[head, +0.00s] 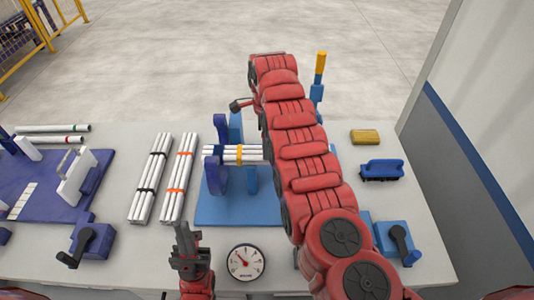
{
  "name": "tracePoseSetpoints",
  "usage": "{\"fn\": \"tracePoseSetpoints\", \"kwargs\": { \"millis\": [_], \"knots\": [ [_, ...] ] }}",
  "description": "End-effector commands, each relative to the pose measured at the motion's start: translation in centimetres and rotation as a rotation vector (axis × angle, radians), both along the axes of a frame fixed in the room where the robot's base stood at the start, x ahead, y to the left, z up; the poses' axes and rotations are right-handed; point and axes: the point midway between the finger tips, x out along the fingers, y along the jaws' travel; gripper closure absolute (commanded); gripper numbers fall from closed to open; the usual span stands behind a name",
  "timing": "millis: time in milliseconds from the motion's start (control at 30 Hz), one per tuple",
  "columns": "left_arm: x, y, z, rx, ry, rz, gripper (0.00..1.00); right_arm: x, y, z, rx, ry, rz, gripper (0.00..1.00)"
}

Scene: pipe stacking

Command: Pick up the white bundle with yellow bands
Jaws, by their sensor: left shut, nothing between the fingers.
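The white bundle with yellow bands (225,152) lies level in a blue stand (215,208) in the middle of the table. One yellow band shows. Its right end is hidden behind my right arm. My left gripper (186,238) is shut and empty at the table's front, below and left of the bundle and apart from it. My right arm reaches from the lower right over the stand to the back. A dark part at its far end, seemingly my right gripper (241,104), shows beyond the bundle. Its fingers are too small to read.
Two white bundles, one with black bands (150,178) and one with orange bands (179,178), lie left of the stand. A round gauge (246,262) is right of my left gripper. A yellow block (365,137) and blue brush (382,170) lie right.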

Motion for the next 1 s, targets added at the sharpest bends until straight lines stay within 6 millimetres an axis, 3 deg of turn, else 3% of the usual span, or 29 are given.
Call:
{"fn": "tracePoseSetpoints", "kwargs": {
  "millis": [167,300,600,1000],
  "knots": [
    [0.0,0.0,2.6,0.0,0.0,0.0,1.0,-0.1,-0.6,-2.2,-0.004,0.011,-0.003,0.0],
    [0.0,0.0,2.3,0.0,0.0,0.0,1.0,0.0,-0.5,-4.5,-0.001,0.004,-0.003,0.0],
    [0.0,0.0,2.2,0.0,0.0,0.0,1.0,0.0,-0.3,-5.0,0.0,0.002,-0.001,0.02],
    [0.0,0.0,2.2,0.0,0.0,0.0,1.0,0.1,-0.3,-5.0,0.0,0.002,-0.001,0.74]
  ]
}}
